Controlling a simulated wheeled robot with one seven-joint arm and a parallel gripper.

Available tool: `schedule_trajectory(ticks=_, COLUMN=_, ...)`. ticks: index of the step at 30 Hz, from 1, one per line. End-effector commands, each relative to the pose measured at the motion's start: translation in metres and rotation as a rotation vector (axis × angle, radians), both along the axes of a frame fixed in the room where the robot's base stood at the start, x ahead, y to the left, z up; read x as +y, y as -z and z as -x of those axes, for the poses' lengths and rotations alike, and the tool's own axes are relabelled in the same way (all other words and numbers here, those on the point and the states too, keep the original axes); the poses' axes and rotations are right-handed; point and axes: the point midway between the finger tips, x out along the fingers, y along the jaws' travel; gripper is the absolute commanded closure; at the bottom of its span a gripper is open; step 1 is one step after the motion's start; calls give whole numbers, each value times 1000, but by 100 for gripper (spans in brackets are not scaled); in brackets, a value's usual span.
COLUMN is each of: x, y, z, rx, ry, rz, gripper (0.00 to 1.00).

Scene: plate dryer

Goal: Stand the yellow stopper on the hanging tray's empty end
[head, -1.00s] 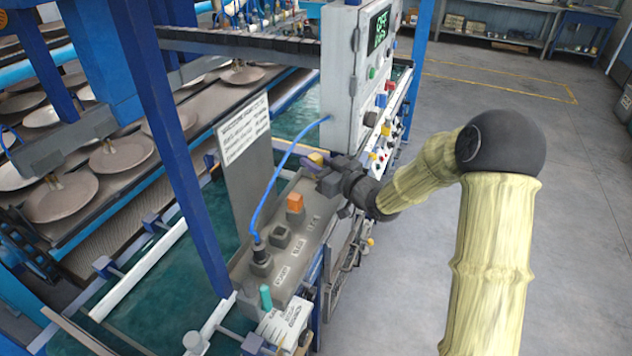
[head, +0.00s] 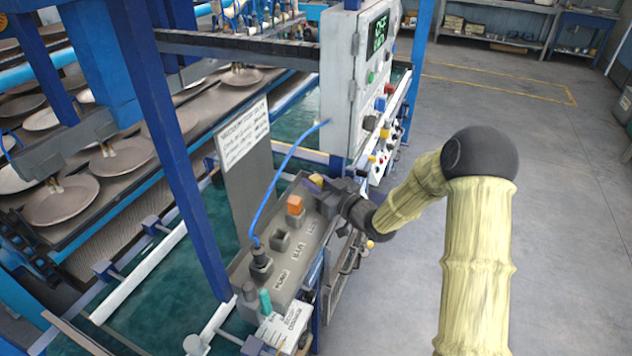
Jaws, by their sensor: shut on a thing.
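The yellow stopper (head: 316,181) shows as a small yellow patch at the tip of my gripper (head: 328,190). My gripper is shut on it, and its dark jaws hide most of it. Both are at the far end of the long grey hanging tray (head: 307,255). I cannot tell whether the stopper touches the tray top. On the tray, an orange block (head: 295,206), a dark square piece (head: 280,240) and a black plug (head: 260,260) with a blue cable stand in a row towards the near end.
A green piece (head: 265,301) is at the tray's near end. A grey control cabinet (head: 343,80) with coloured buttons stands just beyond my gripper. An upright sign plate (head: 246,170) and a blue post (head: 175,140) are to the left. The floor at right is clear.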

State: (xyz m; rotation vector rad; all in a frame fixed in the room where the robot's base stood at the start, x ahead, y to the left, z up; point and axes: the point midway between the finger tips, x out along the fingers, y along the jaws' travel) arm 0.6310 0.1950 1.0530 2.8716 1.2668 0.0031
Motion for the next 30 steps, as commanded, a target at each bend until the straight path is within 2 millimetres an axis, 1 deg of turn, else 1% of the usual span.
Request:
schedule_trajectory(ticks=5, x=0, y=4, z=0, rx=0, ry=1, rz=0, gripper=96)
schedule_trajectory(ticks=6, x=0, y=2, z=0, rx=0, ry=1, rz=0, gripper=66)
schedule_trajectory(ticks=8, x=0, y=2, z=0, rx=0, ry=1, rz=0, gripper=55)
schedule_trajectory(ticks=9, x=0, y=2, z=0, rx=0, ry=1, rz=0, gripper=53)
schedule_trajectory(ticks=17, x=-1, y=1, z=0, rx=0, ry=1, rz=0, gripper=53)
schedule_trajectory(ticks=20, x=-1, y=-2, z=0, rx=0, ry=2, rz=0, gripper=53)
schedule_trajectory(ticks=25, x=-17, y=2, z=12, rx=1, ry=5, rz=2, gripper=53)
schedule_trajectory(ticks=30, x=-42, y=3, z=35, rx=1, ry=7, rz=1, gripper=53)
